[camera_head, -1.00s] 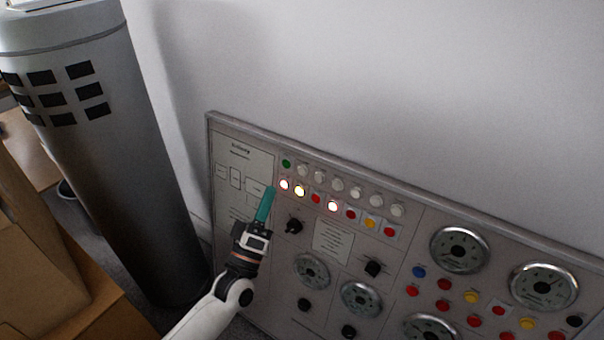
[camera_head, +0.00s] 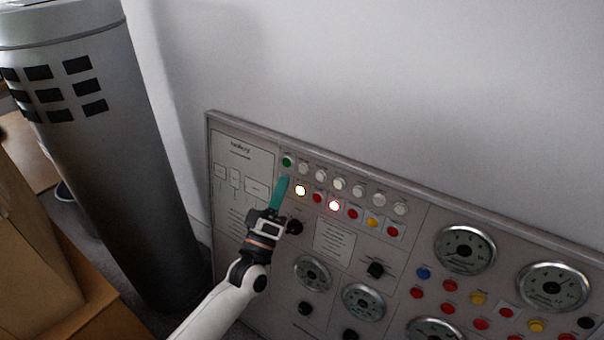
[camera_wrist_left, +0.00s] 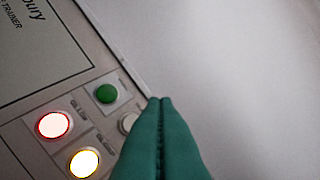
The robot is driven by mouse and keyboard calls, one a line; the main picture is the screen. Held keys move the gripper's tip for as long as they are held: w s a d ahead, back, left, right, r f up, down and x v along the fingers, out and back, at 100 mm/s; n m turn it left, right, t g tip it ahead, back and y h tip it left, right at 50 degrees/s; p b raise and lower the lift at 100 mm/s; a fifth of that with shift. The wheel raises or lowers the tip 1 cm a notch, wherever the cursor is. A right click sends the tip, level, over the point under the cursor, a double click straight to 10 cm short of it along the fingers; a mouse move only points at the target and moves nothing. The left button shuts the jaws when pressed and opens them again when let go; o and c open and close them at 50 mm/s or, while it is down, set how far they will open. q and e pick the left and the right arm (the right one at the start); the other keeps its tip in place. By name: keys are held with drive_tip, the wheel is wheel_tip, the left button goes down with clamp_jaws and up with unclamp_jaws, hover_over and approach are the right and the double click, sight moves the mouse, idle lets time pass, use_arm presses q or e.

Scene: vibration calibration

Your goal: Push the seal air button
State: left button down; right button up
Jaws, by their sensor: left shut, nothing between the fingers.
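The control panel (camera_head: 330,265) has rows of round buttons near its top. I cannot read which label is seal air. A green button (camera_head: 287,161) starts the top row, with several white buttons (camera_head: 339,184) to its right. A lit yellow button (camera_head: 300,190) and a lit red button (camera_head: 334,206) show in the row below. My left gripper (camera_head: 285,179) is shut and empty, its teal fingertips just below the green button. In the left wrist view the fingertips (camera_wrist_left: 160,101) partly cover a white button (camera_wrist_left: 129,122), beside the green button (camera_wrist_left: 106,94). I cannot tell whether they touch.
Dark knobs (camera_head: 375,270) and round gauges (camera_head: 465,249) fill the panel's lower and right parts. A grey cylinder (camera_head: 130,170) stands at the left, with cardboard boxes (camera_head: 40,240) beside it. The plain wall (camera_head: 400,80) above the panel is clear.

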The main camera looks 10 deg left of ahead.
sight(303, 170)
use_arm(q)
drive_tip(key=w, duration=0.1)
drive_tip(key=w+d+b, duration=0.1)
drive_tip(key=w+b, duration=0.1)
drive_tip(key=w, duration=0.1)
drive_tip(key=shift+d+f, duration=0.25)
drive_tip(key=shift+f, duration=0.15)
use_arm(e)
drive_tip(key=shift+s+d+r, duration=0.1)
drive_tip(key=shift+s+r, duration=0.45)
drive_tip(key=shift+r, duration=0.3)
drive_tip(key=shift+f, duration=0.1)
idle(0.9)
use_arm(q)
drive_tip(key=shift+w+d+f+b, duration=0.1)
drive_tip(key=shift+w+d+b, duration=0.05)
drive_tip(key=shift+w+b, duration=0.2)
use_arm(e)
drive_tip(key=shift+w+t, duration=0.4)
drive_tip(key=shift+w, duration=0.2)
